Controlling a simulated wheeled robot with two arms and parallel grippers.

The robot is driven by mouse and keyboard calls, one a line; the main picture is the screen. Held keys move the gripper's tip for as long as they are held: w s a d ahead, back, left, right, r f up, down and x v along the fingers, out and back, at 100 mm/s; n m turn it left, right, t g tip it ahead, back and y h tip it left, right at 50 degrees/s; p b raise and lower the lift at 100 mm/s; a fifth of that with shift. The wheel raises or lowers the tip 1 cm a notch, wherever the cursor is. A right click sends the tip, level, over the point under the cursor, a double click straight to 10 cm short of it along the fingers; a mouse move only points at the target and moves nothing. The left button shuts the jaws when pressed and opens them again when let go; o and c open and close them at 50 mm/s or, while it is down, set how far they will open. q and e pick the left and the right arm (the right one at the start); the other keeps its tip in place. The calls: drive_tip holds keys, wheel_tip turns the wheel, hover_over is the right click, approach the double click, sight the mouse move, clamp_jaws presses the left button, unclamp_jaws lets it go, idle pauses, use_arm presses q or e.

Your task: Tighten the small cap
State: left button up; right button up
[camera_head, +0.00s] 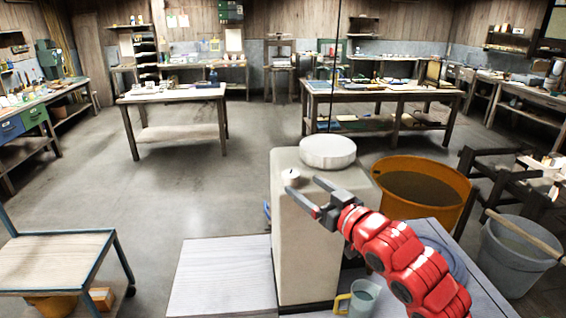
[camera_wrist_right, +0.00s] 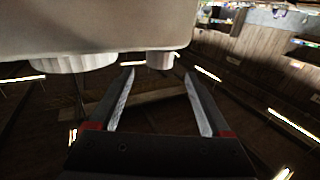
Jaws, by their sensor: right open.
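The small cap (camera_head: 291,177) is a short white knob on top of the tall pale mould (camera_head: 305,235), near its left front corner. In the right wrist view the small cap (camera_wrist_right: 160,60) shows just past the fingertips, lined up with the gap between them. The large round white cap (camera_head: 327,152) sits behind on the same top. My left gripper is not in view.
A thin dark line (camera_head: 335,70) runs down to the mould top. An orange tub (camera_head: 424,192) stands right of the mould, and a grey bucket (camera_head: 515,258) farther right. A jug (camera_head: 357,298) stands at the front. A pale board (camera_head: 222,277) lies left.

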sight(286, 171)
drive_tip(key=p+x, duration=0.2)
drive_tip(key=x, duration=0.6)
drive_tip(key=shift+w+a, duration=0.15)
drive_tip(key=shift+w, duration=0.15)
drive_tip(key=shift+w+a, duration=0.3)
drive_tip(key=shift+w, duration=0.35)
